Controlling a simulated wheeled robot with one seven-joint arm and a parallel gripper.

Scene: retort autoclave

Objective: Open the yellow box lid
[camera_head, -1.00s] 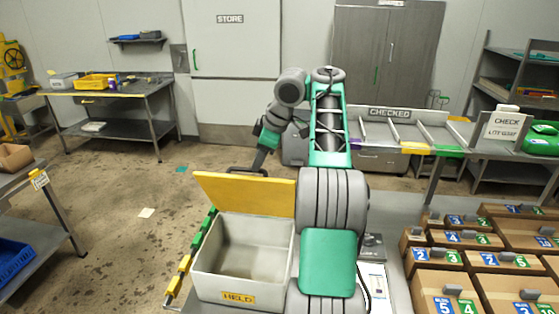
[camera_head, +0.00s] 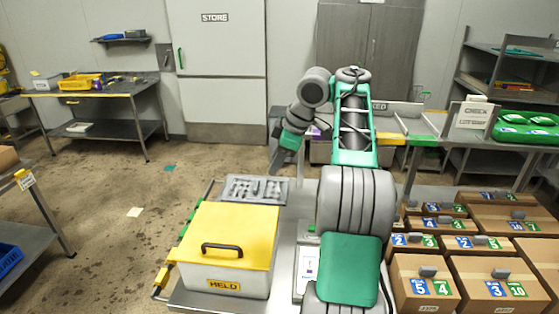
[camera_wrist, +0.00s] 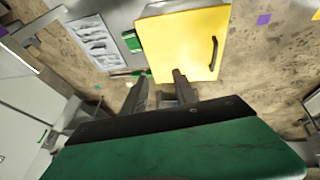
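The grey box (camera_head: 215,278) with a HELD label stands on the bench in front of me. Its yellow lid (camera_head: 240,222) lies flat across the top, closed, with a black handle (camera_head: 222,248) near the front edge. The lid also shows in the wrist view (camera_wrist: 180,45), with its handle at the right. My gripper (camera_head: 276,165) is beyond the box's far right corner, apart from the lid and handle. In the wrist view my gripper (camera_wrist: 160,76) has its two fingers spread with nothing between them. The box's inside is hidden.
A grey tray (camera_head: 226,194) with metal items lies behind the box. Several cardboard cartons (camera_head: 425,285) stand at the right. A white device (camera_head: 308,265) lies between box and my arm.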

